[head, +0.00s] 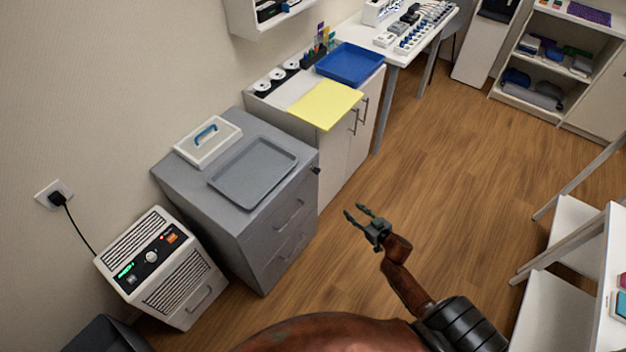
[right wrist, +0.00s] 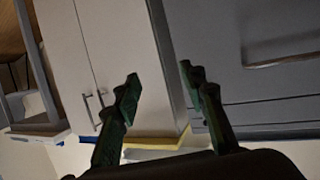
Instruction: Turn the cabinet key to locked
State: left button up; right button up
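The grey drawer cabinet (head: 262,218) stands against the wall in the head view, left of my right gripper. A small dark key (head: 316,170) sticks out near the top right of its front; its turn angle is too small to tell. My right gripper (head: 357,212) is open and empty, in front of the cabinet and apart from it. In the right wrist view, the fingers of this gripper (right wrist: 160,85) are spread with nothing between them. The grey cabinet front (right wrist: 245,85) shows there at right, with a drawer handle; I cannot make out the key there. My left gripper is out of view.
A grey tray (head: 253,172) and a white box with a blue handle (head: 208,141) are on the cabinet. A white double-door cabinet (head: 346,150) adjoins it; a white appliance (head: 160,268) stands at left. White shelving (head: 560,300) is at right. The wooden floor between is clear.

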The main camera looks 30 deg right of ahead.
jog(key=w+a+r+n+t+y+b, duration=0.1)
jog(key=w+r+n+t+y+b, duration=0.15)
jog(key=w+r+b, duration=0.35)
pick_arm(q)
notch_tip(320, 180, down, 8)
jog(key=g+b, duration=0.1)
jog(key=b, duration=0.2)
pick_arm(e)
jog(key=n+y, duration=0.1)
jog(key=y, duration=0.3)
send_near(318, 171)
jog(key=w+a+f, duration=0.1)
jog(key=w, duration=0.1)
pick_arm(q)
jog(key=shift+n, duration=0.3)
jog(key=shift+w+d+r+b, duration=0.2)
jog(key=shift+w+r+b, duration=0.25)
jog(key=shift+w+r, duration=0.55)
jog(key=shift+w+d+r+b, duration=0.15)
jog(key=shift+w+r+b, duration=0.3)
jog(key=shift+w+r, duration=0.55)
pick_arm(e)
jog(key=shift+x, duration=4)
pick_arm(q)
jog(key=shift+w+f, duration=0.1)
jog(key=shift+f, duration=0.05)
pick_arm(e)
jog(key=shift+d+r, duration=0.1)
jog(key=shift+r, duration=0.15)
jog(key=shift+c, duration=0.2)
